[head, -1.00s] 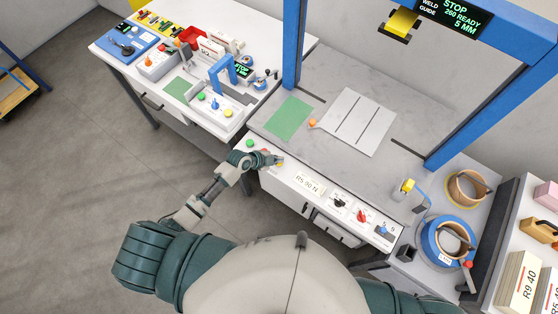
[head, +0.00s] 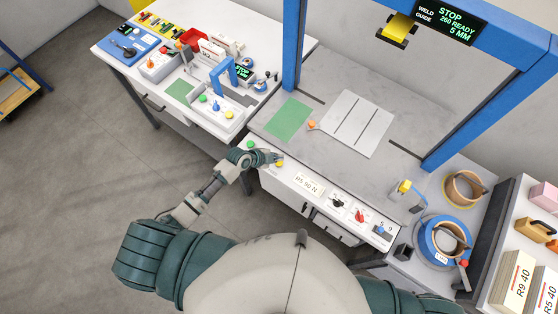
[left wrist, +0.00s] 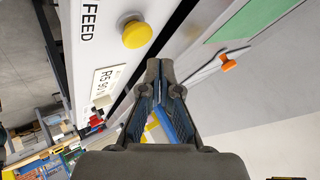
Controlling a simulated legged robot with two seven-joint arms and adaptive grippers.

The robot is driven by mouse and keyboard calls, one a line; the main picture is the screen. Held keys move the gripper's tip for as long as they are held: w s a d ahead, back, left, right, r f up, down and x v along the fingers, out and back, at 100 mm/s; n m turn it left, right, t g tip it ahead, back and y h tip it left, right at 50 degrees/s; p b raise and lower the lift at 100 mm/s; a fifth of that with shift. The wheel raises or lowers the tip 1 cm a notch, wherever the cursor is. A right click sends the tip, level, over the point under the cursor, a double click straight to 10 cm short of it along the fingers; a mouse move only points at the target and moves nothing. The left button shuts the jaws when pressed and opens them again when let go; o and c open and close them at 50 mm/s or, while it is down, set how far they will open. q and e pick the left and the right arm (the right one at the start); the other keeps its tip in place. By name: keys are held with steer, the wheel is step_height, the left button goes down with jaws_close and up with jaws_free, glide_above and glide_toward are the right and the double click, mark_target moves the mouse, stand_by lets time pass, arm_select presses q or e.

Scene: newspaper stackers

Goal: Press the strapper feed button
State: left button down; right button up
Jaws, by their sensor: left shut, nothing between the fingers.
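The strapper's feed button is a round yellow cap on the white front panel, and the word FEED is printed beside it. In the left wrist view the yellow button (left wrist: 135,33) lies just past the fingertips, up and to the left. In the head view the yellow button (head: 279,163) shows close to the end of my left gripper (head: 272,158). In the left wrist view my left gripper (left wrist: 160,68) is shut and empty, its tips together. I cannot tell whether the tips touch the panel; they appear apart from the button. My right gripper is out of view.
A green button (head: 250,145) sits left of the gripper on the same panel. The label plate (head: 309,184), a black knob (head: 338,201) and a red knob (head: 360,215) lie to the right. The blue strapper arch (head: 292,45) rises behind. An orange knob (left wrist: 228,63) shows in the left wrist view.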

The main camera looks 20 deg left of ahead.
mark_target(278, 163)
arm_select(q)
step_height(278, 163, up, 4)
steer(key=p, duration=0.3)
stand_by(0.7)
